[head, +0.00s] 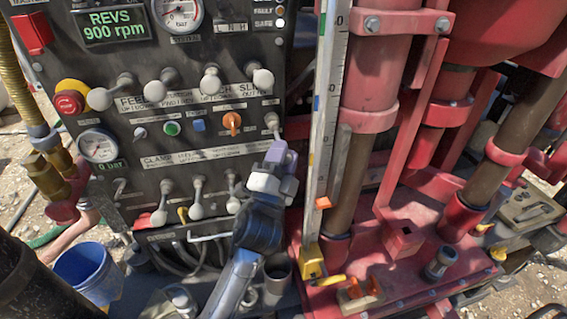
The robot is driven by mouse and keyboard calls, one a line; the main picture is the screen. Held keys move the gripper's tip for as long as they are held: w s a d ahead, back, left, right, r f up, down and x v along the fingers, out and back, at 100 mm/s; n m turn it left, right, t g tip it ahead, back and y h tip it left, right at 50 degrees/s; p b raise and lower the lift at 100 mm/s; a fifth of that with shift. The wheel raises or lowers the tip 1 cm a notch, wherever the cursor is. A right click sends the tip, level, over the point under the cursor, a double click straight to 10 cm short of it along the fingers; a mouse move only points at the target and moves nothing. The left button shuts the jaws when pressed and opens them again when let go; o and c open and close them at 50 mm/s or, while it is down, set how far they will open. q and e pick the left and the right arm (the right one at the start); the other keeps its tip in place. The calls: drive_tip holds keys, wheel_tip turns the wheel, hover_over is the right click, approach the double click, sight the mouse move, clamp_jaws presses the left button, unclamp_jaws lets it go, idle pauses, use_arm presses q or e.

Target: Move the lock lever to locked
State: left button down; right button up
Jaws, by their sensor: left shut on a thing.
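A small grey lever (272,121) sits at the right edge of the dark control panel, right of the orange knob. It appears to be the lock lever, but I cannot read a label beside it. My left gripper (278,150) is at the lever's lower end, its purple-grey fingers shut on it. The fingers hide the gripped part, so I cannot tell the lever's exact setting. My right gripper is not in view.
A row of grey-knobbed levers (211,83) is above, with another row (197,208) below left. A red and yellow stop button (69,101) is at left. The upright white scale (326,105) and red rig frame (377,60) stand close on the right.

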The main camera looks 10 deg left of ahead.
use_arm(q)
drive_tip(key=shift+f, duration=0.2)
idle(0.4)
drive_tip(key=c, duration=0.8)
unclamp_jaws()
drive_tip(key=shift+r, duration=0.1)
